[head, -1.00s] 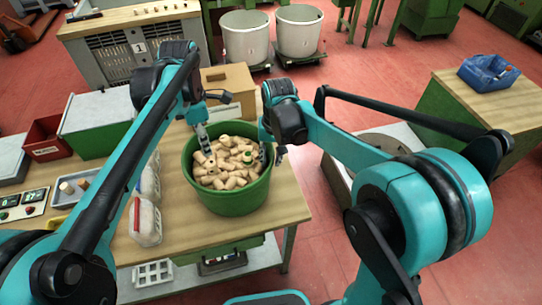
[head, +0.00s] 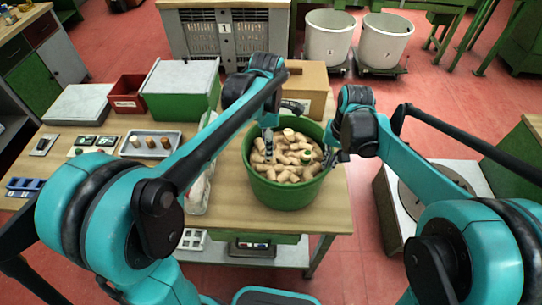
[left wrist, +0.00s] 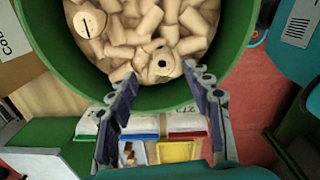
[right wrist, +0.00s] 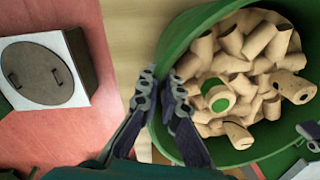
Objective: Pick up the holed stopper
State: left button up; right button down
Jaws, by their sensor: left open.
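The green bin (head: 283,196) on the wooden bench holds many cork stoppers. In the left wrist view a stopper with a dark hole in its end (left wrist: 163,64) lies on the pile near the bin's rim. My left gripper (head: 268,140) is over the left part of the bin. In the left wrist view the left gripper (left wrist: 160,80) is open and empty, its tips just short of the holed stopper. My right gripper (head: 335,157) is at the bin's right rim. In the right wrist view its fingertips (right wrist: 160,82) are close together by the rim, with no stopper between them.
A green-ended stopper (right wrist: 217,98) and one with a dark slot (right wrist: 238,133) lie in the pile. A cardboard box (head: 306,88) stands behind the bin. A tray with a few stoppers (head: 150,145) and a red box (head: 127,95) stand to the left.

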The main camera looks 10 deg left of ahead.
pick_arm(q)
jog(key=f, duration=0.5)
jog(key=shift+s+d+f, duration=0.15)
jog(key=shift+s+d, duration=0.05)
jog(key=shift+d, duration=0.05)
jog(key=shift+c, duration=0.3)
jog(key=c, duration=0.8)
